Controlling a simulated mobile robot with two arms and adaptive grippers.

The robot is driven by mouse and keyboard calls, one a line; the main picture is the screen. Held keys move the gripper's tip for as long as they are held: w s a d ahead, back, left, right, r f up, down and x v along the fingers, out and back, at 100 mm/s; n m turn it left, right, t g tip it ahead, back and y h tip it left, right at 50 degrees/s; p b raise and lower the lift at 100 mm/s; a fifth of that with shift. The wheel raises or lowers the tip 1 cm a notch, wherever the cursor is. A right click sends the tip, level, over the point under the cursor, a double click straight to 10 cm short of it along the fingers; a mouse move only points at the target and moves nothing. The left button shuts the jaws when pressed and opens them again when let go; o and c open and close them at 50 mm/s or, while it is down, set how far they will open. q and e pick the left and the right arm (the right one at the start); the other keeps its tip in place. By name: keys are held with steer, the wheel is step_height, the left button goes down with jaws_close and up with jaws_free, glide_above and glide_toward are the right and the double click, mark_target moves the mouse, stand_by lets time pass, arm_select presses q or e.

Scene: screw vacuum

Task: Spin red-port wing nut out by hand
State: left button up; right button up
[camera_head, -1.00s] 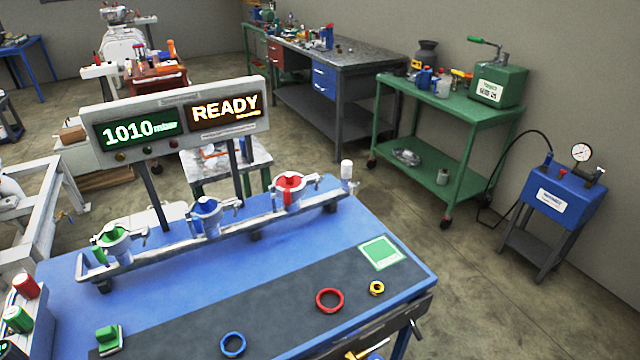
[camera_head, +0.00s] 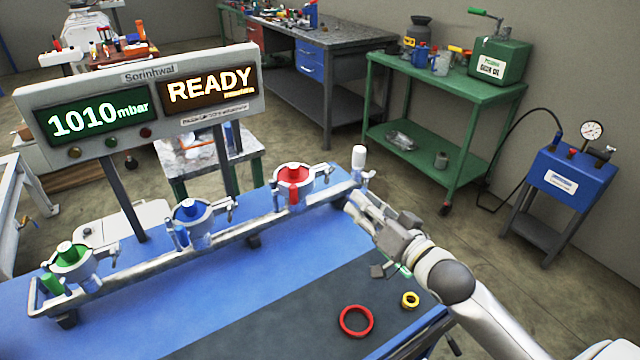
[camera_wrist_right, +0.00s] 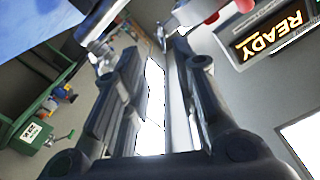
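The red port (camera_head: 294,174) is a red-capped fitting in a metal clamp at the right end of the rail. A small silver wing nut (camera_head: 328,172) appears at the clamp's right side; its details are too small to tell. My right gripper (camera_head: 358,205) is just right of and in front of the clamp, its fingers pointing toward the rail end, apart from the nut. The right wrist view shows its fingers (camera_wrist_right: 148,50) separated with an empty gap. Part of the red port (camera_wrist_right: 225,10) shows at that view's top. My left gripper is not in view.
A blue port (camera_head: 190,212) and a green port (camera_head: 70,258) sit along the same rail. A white-topped knob (camera_head: 358,158) stands at the rail's right end, close to my gripper.

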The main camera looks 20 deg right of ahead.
mark_target(329, 174)
steer(key=w+a, duration=0.1)
steer(key=w, duration=0.9)
steer(key=shift+w+a+p, duration=0.2)
steer(key=shift+p, duration=0.25)
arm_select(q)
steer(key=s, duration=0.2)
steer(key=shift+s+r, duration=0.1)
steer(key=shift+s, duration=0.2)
arm_select(e)
steer(key=shift+r, duration=0.1)
jaws_close()
